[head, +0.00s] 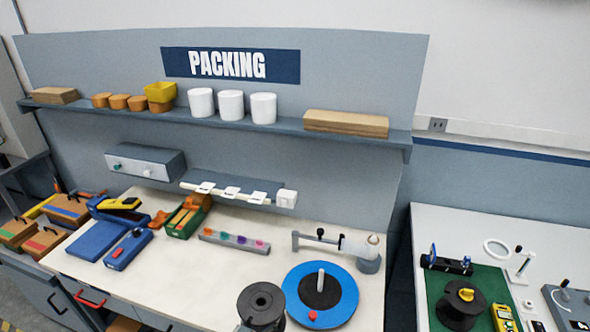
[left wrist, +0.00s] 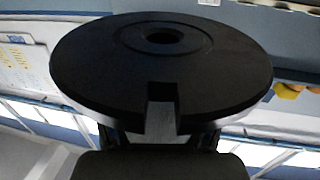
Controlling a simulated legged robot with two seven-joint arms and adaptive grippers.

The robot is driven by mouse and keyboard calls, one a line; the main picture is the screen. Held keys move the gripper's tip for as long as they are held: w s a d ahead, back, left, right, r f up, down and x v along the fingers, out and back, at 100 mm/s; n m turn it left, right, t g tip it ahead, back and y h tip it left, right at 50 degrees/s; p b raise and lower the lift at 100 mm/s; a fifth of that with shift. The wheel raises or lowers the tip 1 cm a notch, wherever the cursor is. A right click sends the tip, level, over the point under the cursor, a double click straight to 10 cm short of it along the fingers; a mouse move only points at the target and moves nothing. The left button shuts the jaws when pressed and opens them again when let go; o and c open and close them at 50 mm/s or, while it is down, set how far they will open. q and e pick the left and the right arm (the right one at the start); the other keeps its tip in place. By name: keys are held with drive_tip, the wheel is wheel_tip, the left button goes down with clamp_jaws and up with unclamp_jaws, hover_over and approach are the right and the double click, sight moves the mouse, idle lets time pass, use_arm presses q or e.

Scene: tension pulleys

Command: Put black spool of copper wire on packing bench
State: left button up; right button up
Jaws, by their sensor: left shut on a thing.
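A black spool (head: 261,303) with a round flange and a centre hole shows at the bottom edge of the head view, in front of the packing bench (head: 185,265). In the left wrist view its black flange (left wrist: 110,75) fills the middle, close to the camera. My left gripper (left wrist: 160,130) is shut on this spool; in the head view it is mostly hidden below the spool. No copper wire shows on it from these angles. I cannot tell the spool's height over the bench. My right gripper is not in view.
The bench's front middle is clear. Another black spool (head: 460,303) is on the right-hand table's green mat (head: 435,285).

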use_arm(q)
drive_tip(key=s+a+f+n+t+y, duration=0.1)
drive_tip(key=s+a+f+n+y, duration=0.1)
drive_tip(key=s+a+n+y, duration=0.2)
drive_tip(key=a+n+y, duration=0.1)
drive_tip(key=a+y, duration=0.2)
drive_tip(key=a, duration=0.4)
drive_tip(key=shift+a+t+y, duration=0.2)
drive_tip(key=shift+t+y, duration=0.2)
